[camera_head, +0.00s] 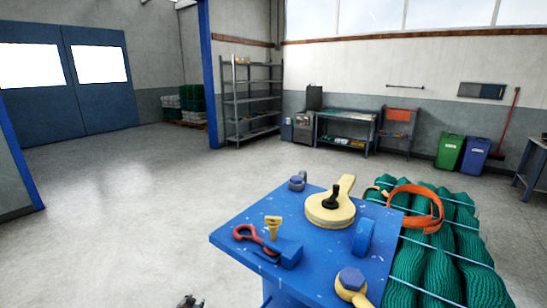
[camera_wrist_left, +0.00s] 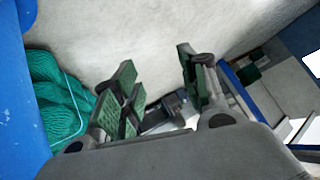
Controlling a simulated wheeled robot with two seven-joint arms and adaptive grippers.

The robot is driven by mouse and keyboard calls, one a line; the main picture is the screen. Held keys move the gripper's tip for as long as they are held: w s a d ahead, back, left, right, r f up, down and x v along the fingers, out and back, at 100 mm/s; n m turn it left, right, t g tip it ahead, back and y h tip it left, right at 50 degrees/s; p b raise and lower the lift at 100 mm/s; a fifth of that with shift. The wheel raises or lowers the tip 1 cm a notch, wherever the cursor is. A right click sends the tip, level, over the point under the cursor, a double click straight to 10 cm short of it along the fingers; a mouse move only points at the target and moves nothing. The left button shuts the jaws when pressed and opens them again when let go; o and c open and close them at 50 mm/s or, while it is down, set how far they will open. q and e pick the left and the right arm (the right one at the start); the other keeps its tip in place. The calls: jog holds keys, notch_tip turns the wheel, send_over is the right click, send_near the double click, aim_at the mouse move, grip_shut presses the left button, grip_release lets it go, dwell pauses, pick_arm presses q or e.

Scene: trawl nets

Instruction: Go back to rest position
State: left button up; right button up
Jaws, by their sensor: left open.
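My left gripper (camera_wrist_left: 156,66) is open in the left wrist view, with its two green-padded fingers apart. Nothing is between them but a view of the grey floor (camera_wrist_left: 130,25). In the head view only a small dark gripper tip (camera_head: 190,301) shows at the bottom edge, clear of the blue table (camera_head: 225,240) to its right. My right gripper is not in view.
The blue table carries a red hook (camera_head: 250,236), a yellow pulley block (camera_head: 330,208), a blue-headed yellow shackle (camera_head: 351,284) and other hardware. Green netting (camera_head: 435,265) with an orange strap (camera_head: 420,190) lies right of it. The floor to the left is clear.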

pick_arm(q)
jog(key=s+d+f+g, duration=0.2)
jog(key=s+f, duration=0.8)
jog(key=s, duration=0.4)
jog(key=s+d+f+g, duration=0.2)
jog(key=s+f, duration=0.9)
jog(key=s, duration=0.4)
jog(key=s+d+f+g, duration=0.1)
jog(key=s+f, duration=0.2)
jog(key=s, duration=0.9)
jog(key=s+d+f+g, duration=0.1)
jog(key=s+f+g, duration=0.1)
jog(key=s, duration=0.9)
jog(key=s+d+f+n+g, duration=0.1)
jog(key=s+f+g, duration=0.1)
jog(key=s, duration=1)
jog(key=shift+s+d+f+h, duration=0.35)
jog(key=shift+d+f+h, duration=0.05)
jog(key=shift+f, duration=0.4)
